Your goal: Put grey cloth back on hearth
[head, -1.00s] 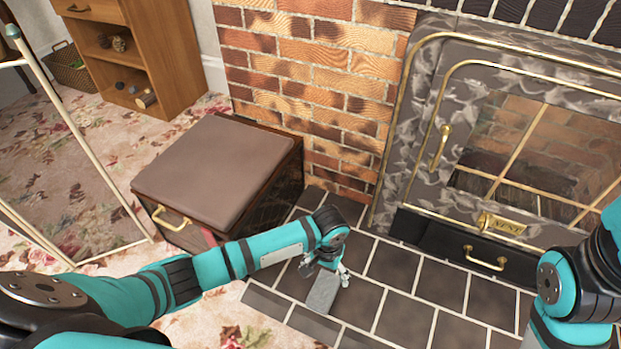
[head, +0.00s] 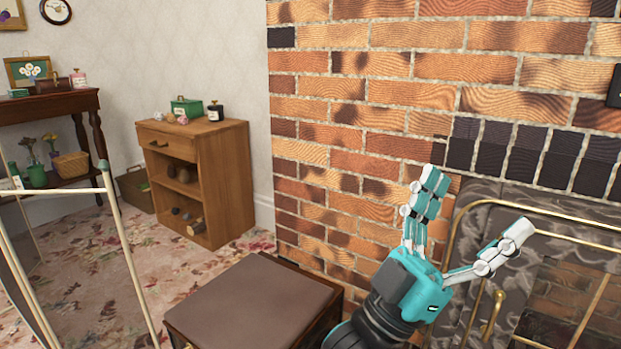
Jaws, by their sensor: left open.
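My left gripper (head: 475,208) is raised in front of the brick wall, beside the fireplace surround. Its fingers point up and are spread wide open, with nothing between them. The grey cloth and the hearth tiles are not in view now. My right gripper is not in view.
A brown-topped box (head: 255,300) stands below and left of my gripper. The marbled, brass-railed fireplace front (head: 485,215) is at right. A wooden cabinet (head: 205,180) stands by the wall. A thin-framed screen (head: 125,245) stands at left. Patterned carpet (head: 165,262) lies between.

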